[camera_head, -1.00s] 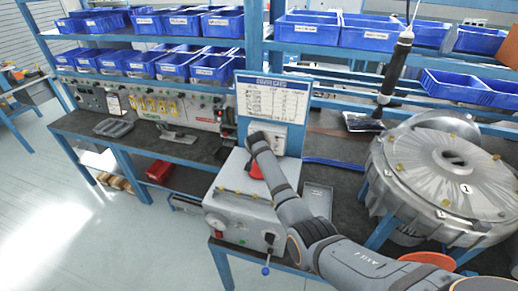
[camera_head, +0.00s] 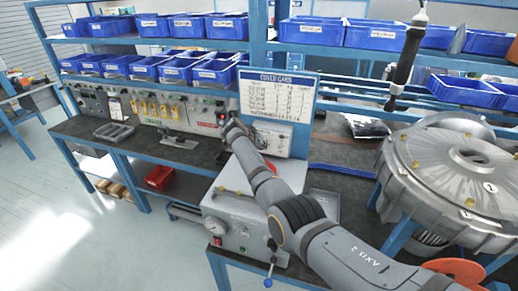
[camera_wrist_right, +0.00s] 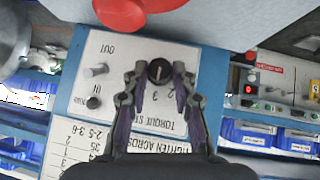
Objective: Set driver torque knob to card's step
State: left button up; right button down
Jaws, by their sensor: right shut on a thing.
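The black torque knob (camera_wrist_right: 159,72) sits on a white panel (camera_wrist_right: 105,50) marked "TORQUE ST…" in the right wrist view, where lettering appears upside down. A pale line shows on its face; figures 2 and 3 show beside it, but its exact setting is unclear. My right gripper (camera_wrist_right: 160,76) is shut on the knob, one finger on each side. The card (camera_wrist_right: 75,150) shows partly there, and whole in the head view as a framed "COVER CARD" (camera_head: 278,97), its rows too small to read. My right arm hides the knob in the head view. My left gripper is not in view.
A hanging driver (camera_head: 404,60) is right of the card. A large metal blower housing (camera_head: 465,175) stands at right. A red object (camera_wrist_right: 125,10) is close to the wrist camera. The panel has two stubs (camera_wrist_right: 96,70) marked IN and OUT. Blue bins (camera_head: 375,34) line the shelves.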

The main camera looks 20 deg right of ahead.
jog(key=shift+f, duration=0.2)
jog(key=c, duration=1.1)
grip_release()
jog(key=shift+o, duration=0.2)
jog(key=shift+r, duration=0.1)
jog(key=v, duration=0.7)
jog(key=shift+r, duration=0.15)
jog(key=shift+s+a, duration=0.1)
